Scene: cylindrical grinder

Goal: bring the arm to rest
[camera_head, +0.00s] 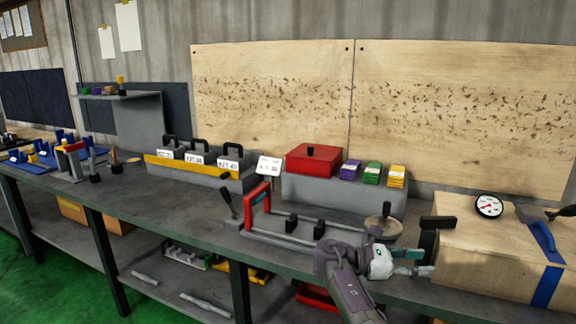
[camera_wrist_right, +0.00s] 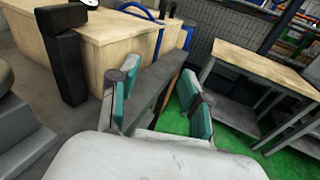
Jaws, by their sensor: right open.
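My right arm (camera_head: 345,280) reaches in from the bottom of the head view. Its right gripper (camera_head: 420,263) is over the front part of the grey bench (camera_head: 205,212), pointing right toward the wooden box (camera_head: 480,250). In the right wrist view, the two teal-padded fingers of the right gripper (camera_wrist_right: 162,95) stand apart with nothing between them. My left gripper is in neither view.
A fixture with a red handle (camera_head: 258,194) and round knob lies left of the gripper. A black upright block (camera_head: 432,238) stands close by. A red box (camera_head: 313,160) and kit holders (camera_head: 200,170) are farther back. Green floor (camera_wrist_right: 240,125) shows past the bench edge.

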